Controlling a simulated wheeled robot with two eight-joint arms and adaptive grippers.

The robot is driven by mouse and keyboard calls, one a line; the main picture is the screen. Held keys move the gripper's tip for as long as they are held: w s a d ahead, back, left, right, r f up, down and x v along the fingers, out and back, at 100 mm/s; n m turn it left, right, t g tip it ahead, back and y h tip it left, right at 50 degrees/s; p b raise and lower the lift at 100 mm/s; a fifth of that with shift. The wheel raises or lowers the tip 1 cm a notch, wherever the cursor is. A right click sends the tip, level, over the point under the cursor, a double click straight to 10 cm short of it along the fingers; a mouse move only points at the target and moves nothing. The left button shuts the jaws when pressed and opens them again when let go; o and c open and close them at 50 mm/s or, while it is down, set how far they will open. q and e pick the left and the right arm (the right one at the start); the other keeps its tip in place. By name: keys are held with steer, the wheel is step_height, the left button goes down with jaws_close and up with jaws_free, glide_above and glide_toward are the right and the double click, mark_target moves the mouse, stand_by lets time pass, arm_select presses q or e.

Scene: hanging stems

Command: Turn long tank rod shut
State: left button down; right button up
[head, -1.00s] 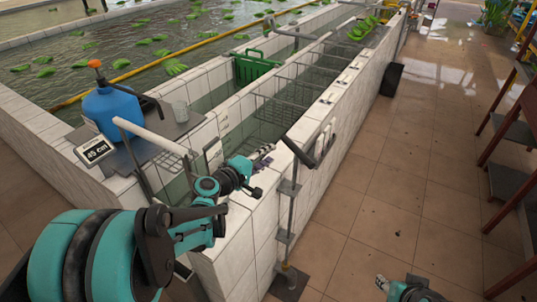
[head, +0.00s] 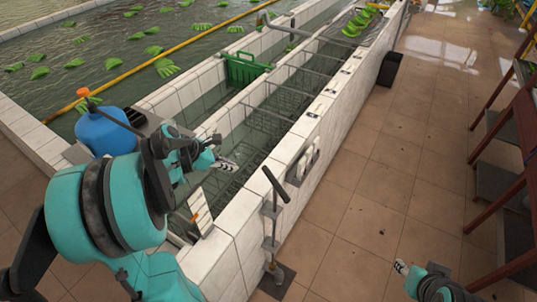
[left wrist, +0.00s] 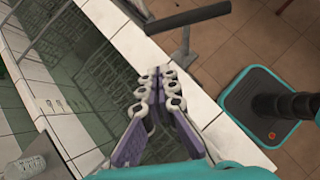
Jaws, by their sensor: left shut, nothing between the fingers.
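The long tank rod (head: 269,225) stands upright against the outer face of the white tiled trough wall, its foot at the floor. A dark crossbar handle (head: 276,185) tops it, slanting from upper left to lower right. The handle also shows at the top of the left wrist view (left wrist: 187,17) on its grey post. My left gripper (head: 230,165) is shut and empty over the trough, left of the handle and apart from it. Its closed fingers show in the left wrist view (left wrist: 158,95). My right gripper (head: 401,268) is low over the floor at lower right; its fingers are too small to judge.
The tiled wall (head: 240,215) runs away to the upper right. A green crate (head: 243,70) and wire racks sit in the trough. A blue container (head: 105,130) stands at left. White tubes (head: 305,162) hang on the wall beyond the handle. Brown shelving stands right; the floor between is clear.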

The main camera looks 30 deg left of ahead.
arm_select(q)
steer(key=w+d+r+b+x, duration=0.1)
steer(key=x, duration=1.1)
steer(key=shift+w+n, duration=0.3)
steer(key=shift+w, duration=0.1)
steer(key=shift+d+b, duration=0.25)
steer(key=shift+b, duration=0.05)
